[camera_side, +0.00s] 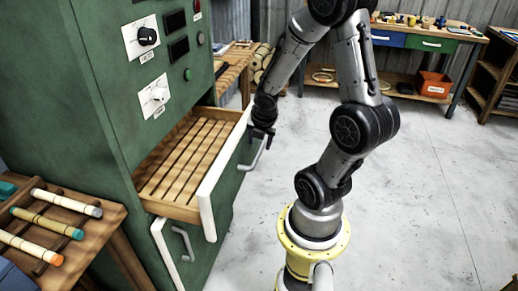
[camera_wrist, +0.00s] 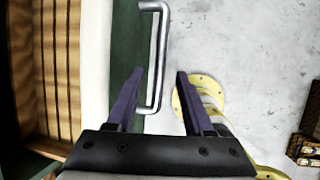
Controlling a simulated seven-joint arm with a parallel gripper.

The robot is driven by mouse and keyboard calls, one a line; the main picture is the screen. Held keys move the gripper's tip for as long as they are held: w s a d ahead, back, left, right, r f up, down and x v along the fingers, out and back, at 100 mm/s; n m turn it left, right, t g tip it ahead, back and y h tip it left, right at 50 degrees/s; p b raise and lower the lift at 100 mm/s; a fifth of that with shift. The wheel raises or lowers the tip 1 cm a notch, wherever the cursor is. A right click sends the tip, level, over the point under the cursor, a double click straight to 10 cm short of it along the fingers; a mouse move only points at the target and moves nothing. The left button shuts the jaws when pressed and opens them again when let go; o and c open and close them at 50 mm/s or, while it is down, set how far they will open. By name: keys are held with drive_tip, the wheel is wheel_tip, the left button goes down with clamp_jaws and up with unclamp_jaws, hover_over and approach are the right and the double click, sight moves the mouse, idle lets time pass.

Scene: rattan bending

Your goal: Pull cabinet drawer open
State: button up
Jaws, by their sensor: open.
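The green cabinet (camera_side: 110,110) stands at the left in the side view. Its upper drawer (camera_side: 190,165) is pulled out, showing a slatted wooden inside that looks empty. The drawer's metal handle (camera_side: 258,152) is on its green front, and the handle (camera_wrist: 155,60) also shows upright in the wrist view. My gripper (camera_side: 262,133) is at the drawer front by the handle. In the wrist view my gripper (camera_wrist: 158,85) is open, its two dark fingers apart with the lower part of the handle between them in the picture. The handle looks nearer the left finger. I cannot tell whether they touch.
A lower drawer (camera_side: 172,240) with its own handle sits slightly out below. A wooden rack (camera_side: 90,225) with colored-tip rods stands at the front left. A workbench (camera_side: 425,45) with an orange bin (camera_side: 433,86) is at the back. The grey floor (camera_side: 430,200) at right is clear.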

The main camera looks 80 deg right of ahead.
sight(259, 151)
drive_tip(key=shift+x, duration=2.35)
clamp_jaws()
drive_tip(key=shift+s, duration=0.1)
